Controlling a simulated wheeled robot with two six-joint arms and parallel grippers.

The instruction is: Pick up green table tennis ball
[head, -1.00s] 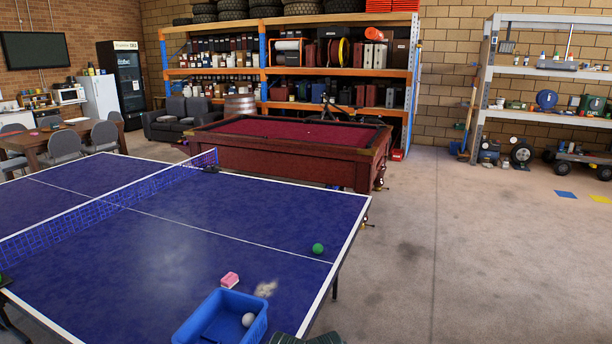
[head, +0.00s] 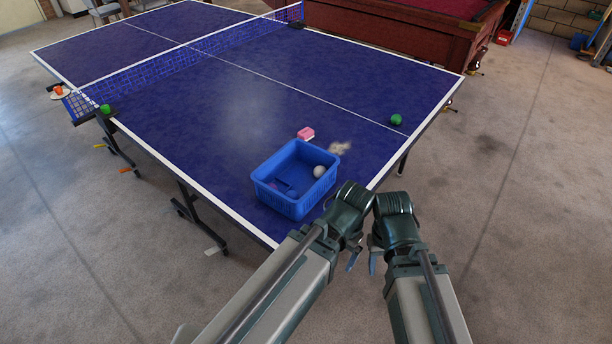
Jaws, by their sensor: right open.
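A green table tennis ball (head: 396,119) rests on the blue table tennis table (head: 215,120) near its right edge. A second small green round thing (head: 105,108) is at the table's left edge by the net end. My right gripper (head: 373,260) is open and empty, low beside the table's near right corner and well short of the ball on the right. My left gripper (head: 352,262) is close beside it, mostly hidden behind its own wrist, so its jaws do not show clearly.
A blue basket (head: 268,195) holding a white ball (head: 319,171) stands at the table's near right corner. A blue net (head: 190,58) crosses the table. Floor to the right is clear.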

